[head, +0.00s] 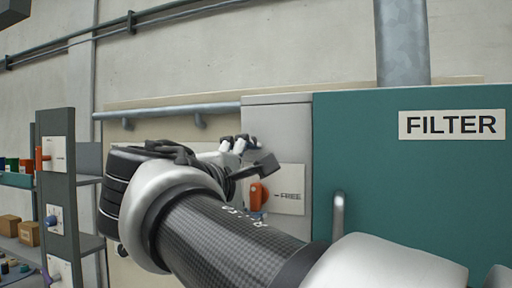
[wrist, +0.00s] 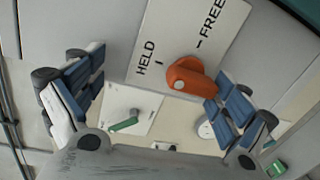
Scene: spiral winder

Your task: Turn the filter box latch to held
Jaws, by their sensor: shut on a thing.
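The filter box latch is an orange handle on a white plate marked HELD and FREE. It shows in the head view (head: 258,195) and in the wrist view (wrist: 186,74). In the head view only the word FREE is readable. In the wrist view its lower right end meets the blue pad of the right finger. My gripper (wrist: 157,97) is shut on the latch, though its fingers look well apart and a gap shows beside the left one. In the head view my gripper (head: 240,145) is at the plate's upper left. Which mark the handle points to is unclear.
The teal filter box (head: 440,190) with a FILTER sign (head: 451,124) and a grey bar handle (head: 338,214) stands right of the latch. A dark post (head: 56,190) with other knobs stands at left. A green lever (wrist: 124,125) on a white plate shows between my fingers.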

